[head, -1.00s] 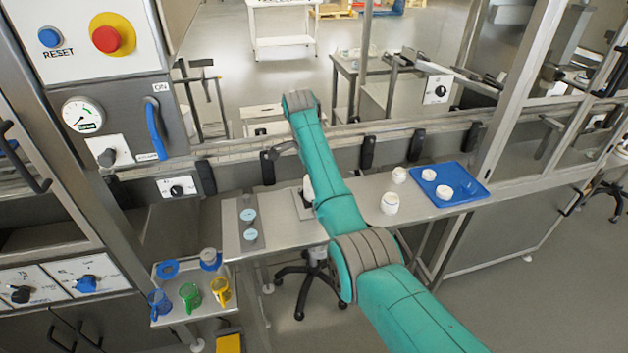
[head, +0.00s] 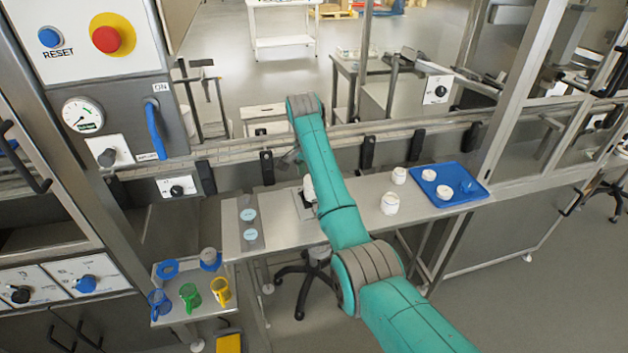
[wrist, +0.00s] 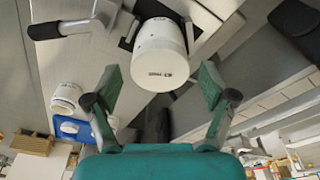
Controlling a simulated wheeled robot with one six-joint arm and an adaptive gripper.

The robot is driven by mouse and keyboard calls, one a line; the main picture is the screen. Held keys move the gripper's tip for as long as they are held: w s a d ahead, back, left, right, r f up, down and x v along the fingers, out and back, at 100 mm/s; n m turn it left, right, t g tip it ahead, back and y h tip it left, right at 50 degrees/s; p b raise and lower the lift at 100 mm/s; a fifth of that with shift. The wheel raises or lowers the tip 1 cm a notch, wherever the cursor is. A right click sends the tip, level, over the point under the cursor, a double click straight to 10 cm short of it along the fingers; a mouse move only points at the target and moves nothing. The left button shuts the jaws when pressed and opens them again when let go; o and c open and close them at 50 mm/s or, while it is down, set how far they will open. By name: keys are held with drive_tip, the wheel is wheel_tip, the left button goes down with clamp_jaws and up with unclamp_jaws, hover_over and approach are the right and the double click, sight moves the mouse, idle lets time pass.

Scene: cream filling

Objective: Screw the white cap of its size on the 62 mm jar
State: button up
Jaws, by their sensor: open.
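A white jar with small dark print (wrist: 160,55) stands in a grey metal holder in the wrist view. My gripper (wrist: 163,92) is open, its two fingers apart on either side of the view. The jar's near end shows between and beyond the fingertips; I cannot tell whether they touch. In the head view my arm hides my gripper, and a white part of the jar (head: 308,188) shows left of the arm. White round pieces (head: 428,174) (head: 444,192) lie on the blue tray (head: 480,198); I cannot tell their sizes.
Two white containers (head: 390,203) (head: 399,175) stand on the table left of the tray. Two pale blue discs (head: 249,215) (head: 250,234) lie on a grey plate. Coloured cups (head: 190,295) stand on a low side table. A conveyor rail (head: 230,152) runs behind.

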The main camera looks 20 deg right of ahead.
drive_tip(key=n, duration=0.5)
drive_tip(key=shift+s+n+t+y, duration=0.1)
drive_tip(key=shift+n+t+y, duration=0.2)
drive_tip(key=shift+n+y, duration=0.1)
drive_tip(key=n, duration=0.5)
drive_tip(key=shift+d+n+y, duration=0.15)
drive_tip(key=shift+n+y, duration=0.15)
drive_tip(key=shift+y, duration=0.1)
drive_tip(key=c, duration=1)
drive_tip(key=m, duration=0.4)
drive_tip(key=shift+h, duration=0.3)
drive_tip(key=shift+m, duration=0.9)
